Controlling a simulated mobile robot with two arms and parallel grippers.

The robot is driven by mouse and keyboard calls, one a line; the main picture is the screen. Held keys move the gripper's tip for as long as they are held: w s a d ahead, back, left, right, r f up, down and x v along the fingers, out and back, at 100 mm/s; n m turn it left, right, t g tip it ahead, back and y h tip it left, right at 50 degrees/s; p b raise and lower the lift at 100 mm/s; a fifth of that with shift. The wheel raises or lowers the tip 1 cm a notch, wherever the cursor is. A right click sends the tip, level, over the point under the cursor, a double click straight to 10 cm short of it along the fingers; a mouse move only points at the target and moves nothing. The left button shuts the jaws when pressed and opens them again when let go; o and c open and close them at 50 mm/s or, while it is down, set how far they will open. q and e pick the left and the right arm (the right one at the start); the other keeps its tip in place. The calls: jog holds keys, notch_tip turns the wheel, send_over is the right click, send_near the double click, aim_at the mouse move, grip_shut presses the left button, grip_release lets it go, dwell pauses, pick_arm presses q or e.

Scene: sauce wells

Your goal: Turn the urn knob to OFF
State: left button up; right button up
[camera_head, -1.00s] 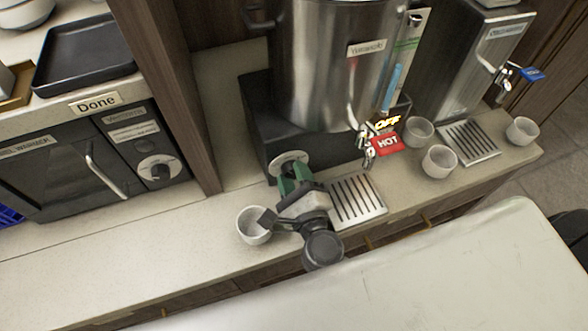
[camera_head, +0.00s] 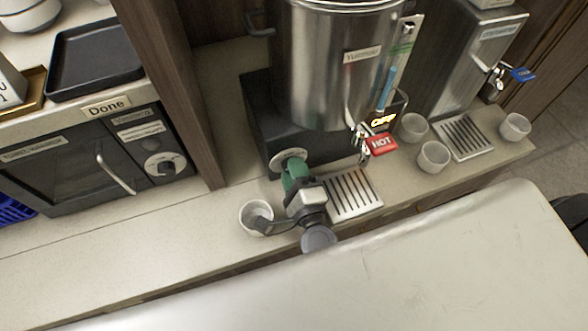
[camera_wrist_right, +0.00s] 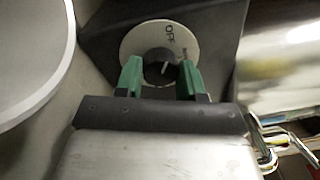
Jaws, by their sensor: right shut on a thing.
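The steel urn (camera_head: 322,70) stands on a black base (camera_head: 262,118) on the counter. Its knob dial (camera_head: 287,158) is a pale disc low on the base's front. In the right wrist view the dial (camera_wrist_right: 130,42) shows "OFF" at its upper right, and the dark knob (camera_wrist_right: 158,68) sits at its middle. My right gripper (camera_wrist_right: 159,75) has its green fingers either side of the knob and is shut on it. The knob's white mark points up and slightly right, a little left of "OFF". In the head view my right gripper (camera_head: 293,178) partly hides the dial. My left gripper is not in view.
A white cup (camera_head: 250,212) stands close left of my right gripper. A slotted drip tray (camera_head: 352,195) lies to its right, below the tap with the red HOT tag (camera_head: 382,144). More cups (camera_head: 432,156) and a second dispenser (camera_head: 470,60) stand farther right.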

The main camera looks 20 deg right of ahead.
jog(key=o, duration=0.9)
jog(key=shift+w, duration=0.1)
jog(key=s+b, duration=0.1)
jog(key=s, duration=0.2)
jog(key=s+b, duration=0.1)
jog(key=s, duration=0.2)
jog(key=s+b, duration=0.1)
jog(key=s, duration=0.3)
jog(key=shift+f, duration=0.4)
jog(key=shift+s+r+b, duration=0.1)
jog(key=shift+s+b, duration=0.25)
jog(key=shift+s, duration=0.1)
